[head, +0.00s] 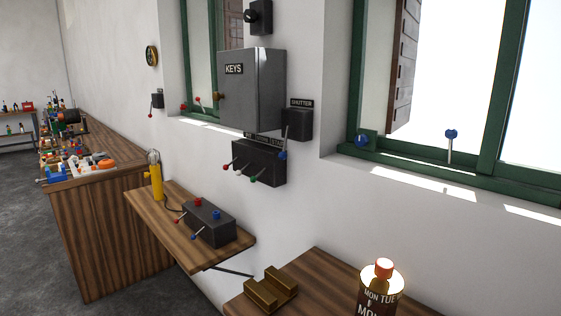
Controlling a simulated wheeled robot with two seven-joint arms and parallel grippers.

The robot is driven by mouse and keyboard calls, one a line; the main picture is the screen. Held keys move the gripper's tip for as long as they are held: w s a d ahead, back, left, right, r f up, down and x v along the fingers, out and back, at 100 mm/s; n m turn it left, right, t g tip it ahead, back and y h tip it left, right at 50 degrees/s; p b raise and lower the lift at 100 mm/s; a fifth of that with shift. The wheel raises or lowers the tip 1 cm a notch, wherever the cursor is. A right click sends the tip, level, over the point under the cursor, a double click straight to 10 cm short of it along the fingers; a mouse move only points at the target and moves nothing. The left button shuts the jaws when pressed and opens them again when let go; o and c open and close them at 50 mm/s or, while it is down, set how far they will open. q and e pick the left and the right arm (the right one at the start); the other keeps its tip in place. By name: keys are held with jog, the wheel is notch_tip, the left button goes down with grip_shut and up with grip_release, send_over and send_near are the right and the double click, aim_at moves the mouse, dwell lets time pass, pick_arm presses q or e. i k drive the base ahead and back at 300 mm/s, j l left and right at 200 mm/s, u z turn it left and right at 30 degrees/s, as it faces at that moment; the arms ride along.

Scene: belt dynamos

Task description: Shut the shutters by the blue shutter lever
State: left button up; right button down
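A dark box labelled SHUTTER (298,124) is fixed to the wall between the two windows. A thin lever on it hangs down to a blue knob (283,155), which shows in front of the right end of the lever box below. A brown louvred shutter (403,65) stands swung open outside the right window, with bright light beside it. Part of another brown shutter (232,22) shows through the left window. Neither of my grippers is in view.
A grey KEYS cabinet (247,88) hangs left of the shutter box. Below it is a black box with several coloured levers (258,163). Blue-knobbed handles (451,134) sit on the right window. A wooden shelf (150,206) holds another lever box (208,224). A bottle (380,292) stands at the front.

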aim_at(282, 155)
jog(key=i+j, duration=0.75)
jog(key=j, duration=0.05)
